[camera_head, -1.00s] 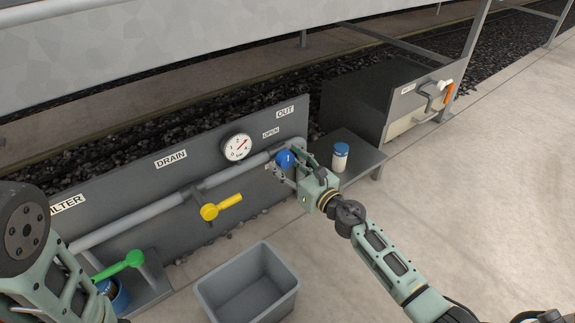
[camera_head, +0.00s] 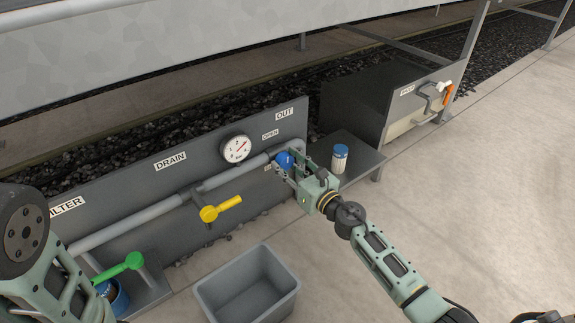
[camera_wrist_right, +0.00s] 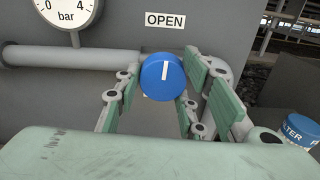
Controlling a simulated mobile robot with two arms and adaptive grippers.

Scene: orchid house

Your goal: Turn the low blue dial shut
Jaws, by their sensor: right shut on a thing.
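The low blue dial (camera_head: 284,160) sits on the pipe at the right end of the grey panel, below the OPEN label (camera_head: 271,134). In the right wrist view the dial (camera_wrist_right: 163,76) faces me; its white mark points up toward the OPEN label (camera_wrist_right: 165,20). My right gripper (camera_head: 288,167) is shut on the dial, one finger on each side. The fingers partly cover the dial in the head view. A second small label left of the dial is mostly hidden. My left arm shows at the left edge, but its gripper is out of view.
A yellow lever (camera_head: 220,208) and a green lever (camera_head: 120,266) are on the pipework to the left. A pressure gauge (camera_head: 236,149) is above the pipe. A blue-lidded white jar (camera_head: 340,158) stands close right of my gripper. A grey bin (camera_head: 282,304) is on the floor in front.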

